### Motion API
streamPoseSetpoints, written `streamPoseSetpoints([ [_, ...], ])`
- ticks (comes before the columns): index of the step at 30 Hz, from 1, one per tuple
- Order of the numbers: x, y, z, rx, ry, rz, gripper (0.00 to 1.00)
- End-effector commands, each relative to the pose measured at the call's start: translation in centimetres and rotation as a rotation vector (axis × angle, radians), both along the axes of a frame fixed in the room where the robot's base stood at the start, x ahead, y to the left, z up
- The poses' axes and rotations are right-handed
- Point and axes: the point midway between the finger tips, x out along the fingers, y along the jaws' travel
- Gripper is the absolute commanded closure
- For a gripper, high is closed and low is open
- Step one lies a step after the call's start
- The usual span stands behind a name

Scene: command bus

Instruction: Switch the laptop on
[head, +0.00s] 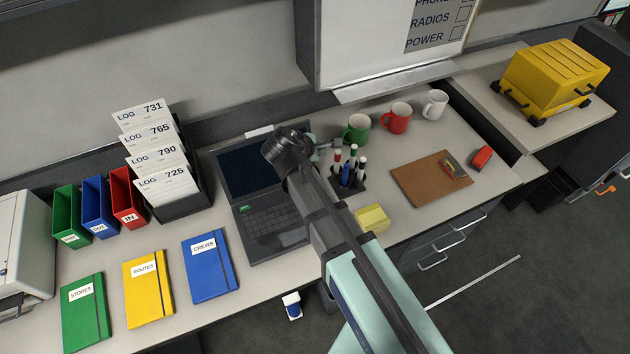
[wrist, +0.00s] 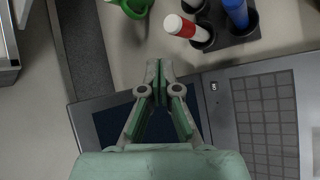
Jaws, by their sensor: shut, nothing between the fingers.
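The open dark laptop (head: 262,220) stands on the desk with its screen (head: 248,166) dark. A small marked button (wrist: 213,87) is on the laptop's dark body, beside the keyboard. My gripper (wrist: 160,70) is shut and empty. In the wrist view its fingertips are left of the button and appear over the laptop's edge; I cannot tell their height. In the head view my arm hides the laptop's right side.
A pen holder (head: 348,185) with several markers stands right of the laptop, close to my gripper. A green mug (head: 356,130) is behind it. Log cards and blue notebook (head: 210,267) are left.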

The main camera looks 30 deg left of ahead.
Motion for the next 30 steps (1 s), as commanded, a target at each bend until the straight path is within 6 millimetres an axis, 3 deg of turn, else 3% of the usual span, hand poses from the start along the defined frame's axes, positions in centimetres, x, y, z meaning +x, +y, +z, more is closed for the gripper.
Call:
streamPoseSetpoints([
  [3, -2.7, 0.6, -0.6, -0.056, -0.013, 0.106, 1.0],
  [8, -4.2, 1.1, -1.0, -0.099, -0.026, 0.182, 1.0],
  [22, -4.4, 1.3, -1.2, -0.106, -0.028, 0.193, 1.0],
  [30, -4.4, 1.3, -2.8, -0.106, -0.028, 0.193, 1.0],
])
